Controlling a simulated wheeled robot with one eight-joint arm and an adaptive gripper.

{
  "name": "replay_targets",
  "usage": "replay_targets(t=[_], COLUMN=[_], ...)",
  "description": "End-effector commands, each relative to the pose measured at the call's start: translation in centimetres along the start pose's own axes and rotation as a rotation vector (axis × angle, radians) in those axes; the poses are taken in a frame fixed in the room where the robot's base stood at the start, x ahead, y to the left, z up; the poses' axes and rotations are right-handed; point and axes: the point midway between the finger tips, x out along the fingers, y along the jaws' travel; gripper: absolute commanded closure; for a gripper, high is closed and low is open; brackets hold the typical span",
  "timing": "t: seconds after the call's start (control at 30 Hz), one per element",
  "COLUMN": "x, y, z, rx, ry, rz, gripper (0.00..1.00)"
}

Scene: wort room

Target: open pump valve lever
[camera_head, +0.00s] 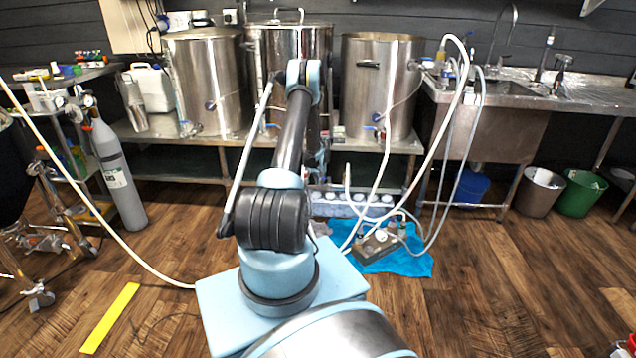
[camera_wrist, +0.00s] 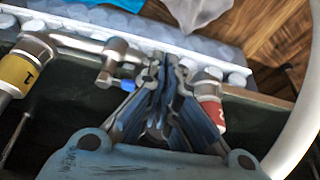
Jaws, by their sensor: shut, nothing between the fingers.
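My gripper (camera_wrist: 158,65) is shut and empty in the wrist view, its fingertips together. A metal valve fitting (camera_wrist: 112,62) with a small blue part (camera_wrist: 128,84) is just left of the fingertips; I cannot tell whether they touch it. A fitting with a yellow label (camera_wrist: 16,74) is at the left, and one with a red label (camera_wrist: 212,108) is right of the fingers, partly hidden by them. I cannot tell which part is the pump valve lever. In the head view my arm hides the gripper. The pump (camera_head: 374,246) sits on a blue cloth (camera_head: 408,264) on the floor.
Steel kettles (camera_head: 376,90) stand on a steel bench (camera_head: 400,145). A crate of round-topped items (camera_head: 350,205) is below it. White hoses (camera_head: 441,150) loop down to the pump. A gas cylinder (camera_head: 118,175) stands at left. The floor at right is mostly clear.

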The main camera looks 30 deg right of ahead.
Motion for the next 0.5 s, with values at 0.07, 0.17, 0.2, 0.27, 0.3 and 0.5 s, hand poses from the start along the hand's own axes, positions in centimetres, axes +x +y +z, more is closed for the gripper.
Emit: replay_targets(t=[0.07,0.17,0.2,0.27,0.3,0.5], x=[-0.3,-0.8,-1.0,-1.9,-2.5,-5.5], y=[-0.4,-0.7,-0.8,-0.8,-0.8,-0.8], z=[0.6,2.0,2.6,2.8,2.8,2.9], rx=[-0.002,-0.002,-0.002,-0.001,-0.001,0.0], ry=[0.0,-0.004,-0.006,-0.007,-0.007,-0.009], rz=[-0.002,-0.001,0.0,0.0,0.001,0.001], gripper=[1.0,1.0,1.0,1.0,1.0,1.0])
